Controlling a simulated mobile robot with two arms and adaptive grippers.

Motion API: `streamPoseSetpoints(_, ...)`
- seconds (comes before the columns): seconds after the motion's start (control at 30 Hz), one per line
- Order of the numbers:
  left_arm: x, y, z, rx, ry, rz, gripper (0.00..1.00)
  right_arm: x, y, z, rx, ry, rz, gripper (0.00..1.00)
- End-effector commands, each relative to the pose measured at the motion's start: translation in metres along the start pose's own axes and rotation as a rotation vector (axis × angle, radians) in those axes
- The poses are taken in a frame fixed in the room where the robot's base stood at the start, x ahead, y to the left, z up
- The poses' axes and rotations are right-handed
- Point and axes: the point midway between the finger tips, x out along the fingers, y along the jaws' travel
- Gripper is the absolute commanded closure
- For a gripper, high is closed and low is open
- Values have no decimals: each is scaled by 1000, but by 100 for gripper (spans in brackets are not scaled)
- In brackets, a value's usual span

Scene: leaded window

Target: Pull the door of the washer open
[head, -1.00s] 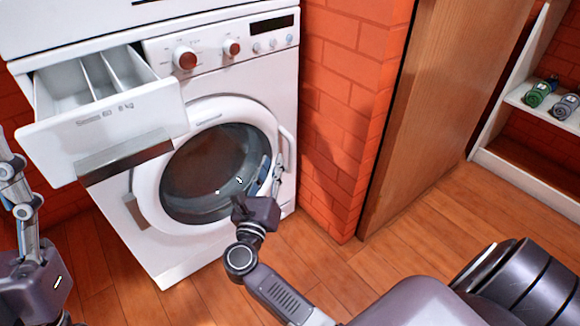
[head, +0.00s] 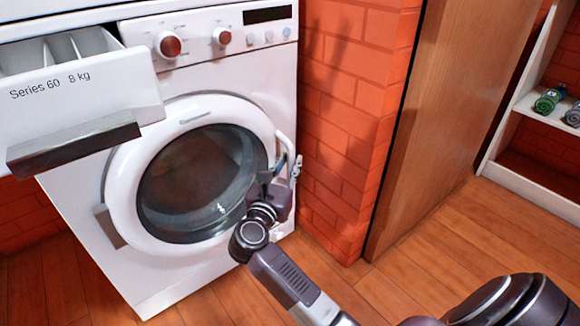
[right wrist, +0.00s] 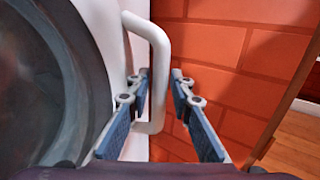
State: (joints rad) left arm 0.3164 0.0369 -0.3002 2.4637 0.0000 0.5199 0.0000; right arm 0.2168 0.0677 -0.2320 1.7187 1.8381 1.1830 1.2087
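The white washer (head: 75,215) stands against the brick wall. Its round door (head: 125,170) has dark glass and looks shut. A white curved handle (head: 291,142) is on the door's right side, and it also shows in the right wrist view (right wrist: 160,60). My right gripper (head: 287,170) is at the lower part of the handle. In the right wrist view its two blue-padded fingers (right wrist: 164,90) are apart, with the handle's upright bar showing between them, nearer the left finger. Whether they touch the bar is unclear. My left gripper is out of view.
The detergent drawer (head: 85,100) is pulled out at the washer's upper left and juts forward. A brick wall (head: 345,110) stands close to the right of the handle. A wooden panel (head: 440,120) and white shelf (head: 525,190) are farther right. Wooden floor is clear in front.

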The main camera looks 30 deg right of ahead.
Motion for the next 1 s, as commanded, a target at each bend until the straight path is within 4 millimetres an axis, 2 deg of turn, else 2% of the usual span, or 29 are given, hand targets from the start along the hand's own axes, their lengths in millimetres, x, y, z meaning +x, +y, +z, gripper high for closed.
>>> streamPoseSetpoints(0.33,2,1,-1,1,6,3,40,6,0,0,0,0,0,80)
streamPoseSetpoints(0.53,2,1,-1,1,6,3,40,6,0,0,-1,0,0,100)
streamPoseSetpoints(1.0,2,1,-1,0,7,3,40,4,-4,0,0,2,-6,100)
